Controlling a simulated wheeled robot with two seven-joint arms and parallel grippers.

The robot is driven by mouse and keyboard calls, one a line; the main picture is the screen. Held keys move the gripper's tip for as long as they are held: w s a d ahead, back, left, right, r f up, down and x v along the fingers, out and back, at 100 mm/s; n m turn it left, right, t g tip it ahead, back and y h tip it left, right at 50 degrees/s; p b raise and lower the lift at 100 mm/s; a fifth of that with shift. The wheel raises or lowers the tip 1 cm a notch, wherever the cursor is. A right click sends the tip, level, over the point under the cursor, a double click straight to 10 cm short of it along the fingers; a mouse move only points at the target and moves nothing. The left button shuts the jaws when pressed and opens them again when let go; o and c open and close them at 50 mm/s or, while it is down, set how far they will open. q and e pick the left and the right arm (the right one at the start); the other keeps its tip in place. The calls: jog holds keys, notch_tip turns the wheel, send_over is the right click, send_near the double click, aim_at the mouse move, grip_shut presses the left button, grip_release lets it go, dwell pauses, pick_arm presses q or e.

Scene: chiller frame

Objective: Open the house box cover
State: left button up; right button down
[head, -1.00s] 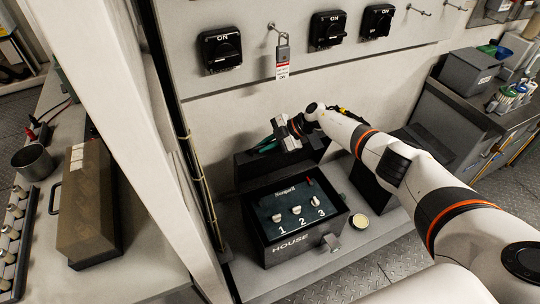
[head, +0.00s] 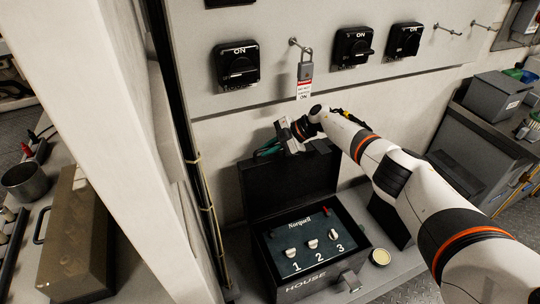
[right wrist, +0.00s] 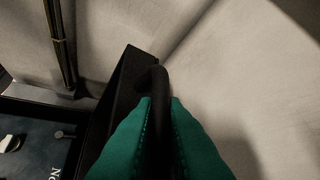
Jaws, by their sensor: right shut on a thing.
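The dark house box (head: 330,276) stands on a grey ledge, with "HOUSE" on its front and a latch at the front right. Its cover (head: 290,187) stands raised at the back, showing its dark inner face. The panel inside (head: 309,240) has knobs marked 1, 2 and 3. My right gripper (head: 268,151) is at the cover's top edge. In the right wrist view its green fingers (right wrist: 158,135) are shut on a dark rounded handle (right wrist: 158,82) beside the cover edge (right wrist: 128,75). My left gripper is not in view.
A wall panel with black ON switches (head: 237,66) and a hanging padlock with a tag (head: 304,70) is above the box. A pale pillar (head: 125,150) stands at the left.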

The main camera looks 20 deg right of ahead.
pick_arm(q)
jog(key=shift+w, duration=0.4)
pick_arm(e)
jog(key=c, duration=1.5)
grip_release()
jog(key=shift+d+r, duration=0.2)
jog(key=shift+d, duration=0.05)
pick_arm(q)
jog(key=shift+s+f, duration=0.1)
pick_arm(e)
jog(key=v, duration=1.1)
jog(key=shift+r, duration=0.2)
jog(key=shift+s+d, duration=0.1)
